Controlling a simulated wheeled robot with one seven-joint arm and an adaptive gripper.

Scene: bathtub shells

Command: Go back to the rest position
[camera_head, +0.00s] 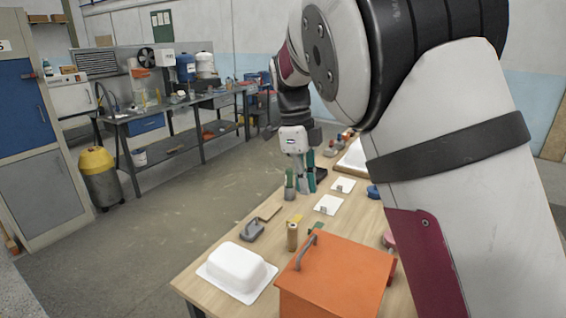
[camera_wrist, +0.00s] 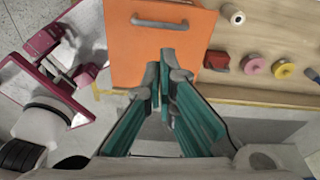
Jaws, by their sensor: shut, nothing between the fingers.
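My gripper (camera_head: 306,184) hangs over the far part of the wooden table in the head view, its teal fingers pointing down. In the wrist view its fingers (camera_wrist: 166,56) are closed together with nothing between them, and the tips overlap the orange box (camera_wrist: 200,50). A white bathtub shell (camera_head: 240,268) lies at the table's near left corner in the head view, well apart from my gripper. The orange box, with a grey handle, also shows at the near edge of the head view (camera_head: 335,285).
Small white plates (camera_head: 328,205), a grey-handled tool (camera_head: 252,230) and a wooden cylinder (camera_head: 292,236) lie on the table (camera_head: 225,245). A red piece (camera_wrist: 217,60) and a pink ring (camera_wrist: 254,66) are right of the box. Open floor (camera_head: 160,215) lies left.

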